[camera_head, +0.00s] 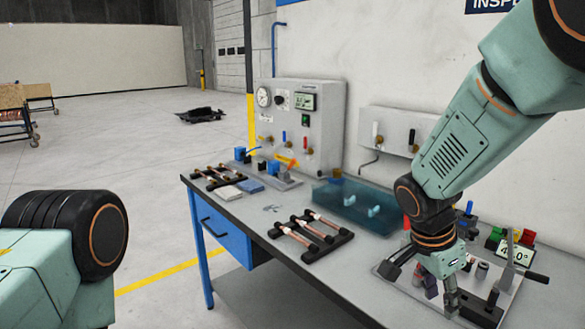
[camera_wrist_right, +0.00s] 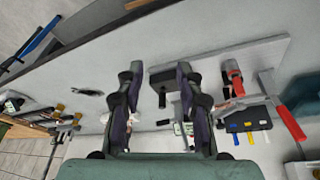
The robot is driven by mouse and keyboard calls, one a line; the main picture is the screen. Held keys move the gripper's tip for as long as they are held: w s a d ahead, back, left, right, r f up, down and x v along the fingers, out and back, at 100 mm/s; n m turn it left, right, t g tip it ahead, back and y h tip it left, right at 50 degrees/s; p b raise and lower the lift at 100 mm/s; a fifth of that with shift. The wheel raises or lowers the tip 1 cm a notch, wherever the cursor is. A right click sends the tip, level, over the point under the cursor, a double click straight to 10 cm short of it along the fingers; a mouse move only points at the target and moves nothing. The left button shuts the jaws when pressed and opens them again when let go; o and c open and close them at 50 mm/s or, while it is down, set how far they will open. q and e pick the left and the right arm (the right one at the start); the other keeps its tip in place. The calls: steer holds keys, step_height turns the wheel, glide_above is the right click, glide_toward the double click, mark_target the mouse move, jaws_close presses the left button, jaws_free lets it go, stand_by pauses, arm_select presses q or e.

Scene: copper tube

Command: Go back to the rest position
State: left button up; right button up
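My right gripper (camera_head: 432,285) is over the metal fixture plate (camera_head: 400,283) at the right end of the workbench. In the wrist view its two fingers (camera_wrist_right: 160,105) stand apart, with a gap between them. Dark parts of the fixture show behind that gap, and no tube is seen held. My left arm comes in at the lower left, but its gripper is outside the picture. Copper tubes (camera_head: 300,236) lie on a black rack in the middle of the bench. More tubes lie on a second rack (camera_head: 212,177) at its far left end.
A grey gauge panel (camera_head: 322,128) stands at the back of the bench. A small display (camera_head: 516,254) and a lever are right of my right gripper.

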steer(key=s+a+f+n+y+b, duration=0.25)
steer(key=s+f, duration=0.25)
steer(key=f, duration=0.7)
steer(key=s+a+f+n+y+b, duration=0.15)
steer(key=s+f+n, duration=0.35)
steer(key=f, duration=0.6)
steer(key=s+f+n+b, duration=0.2)
steer(key=s+f, duration=0.4)
steer(key=s, duration=0.3)
steer(key=s+f+n+b, duration=0.2)
steer(key=s+f+n, duration=0.3)
steer(key=s, duration=0.5)
steer(key=shift+s+d+f+g, duration=0.3)
steer(key=shift+d+f, duration=0.1)
steer(key=shift+f, duration=0.5)
